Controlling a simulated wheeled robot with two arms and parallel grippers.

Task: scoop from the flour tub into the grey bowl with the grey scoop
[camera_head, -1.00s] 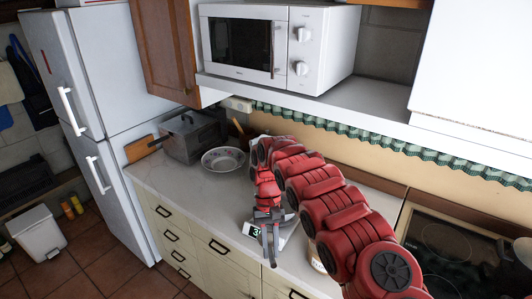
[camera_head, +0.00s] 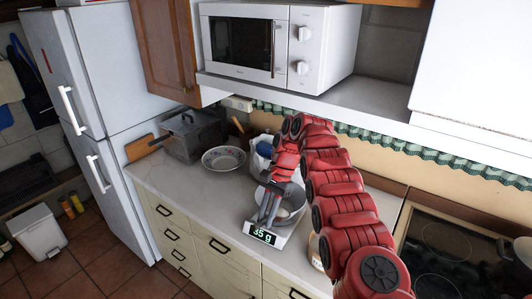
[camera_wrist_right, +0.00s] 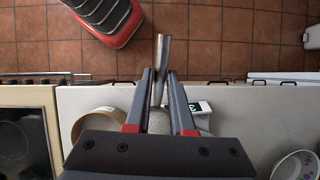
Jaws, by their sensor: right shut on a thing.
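My right gripper (camera_head: 268,212) is shut on the grey scoop, over the scale and the grey bowl. In the right wrist view the gripper (camera_wrist_right: 160,76) has the scoop's metallic handle (camera_wrist_right: 162,52) sticking out past its fingertips. The scoop's head is hidden, so I cannot tell whether it holds flour. The grey bowl (camera_head: 293,207) sits on the scale (camera_head: 262,235), which reads 35 g, partly behind the gripper. The flour tub (camera_head: 315,250) is mostly hidden behind my right arm; its tan rim shows in the right wrist view (camera_wrist_right: 122,117). My left gripper is out of view.
A patterned bowl (camera_head: 223,159) and a dark metal box (camera_head: 195,135) stand farther back on the counter (camera_head: 180,187). A white container (camera_head: 262,146) stands behind my arm. A stove (camera_head: 445,245) is at the right. The front left counter is clear.

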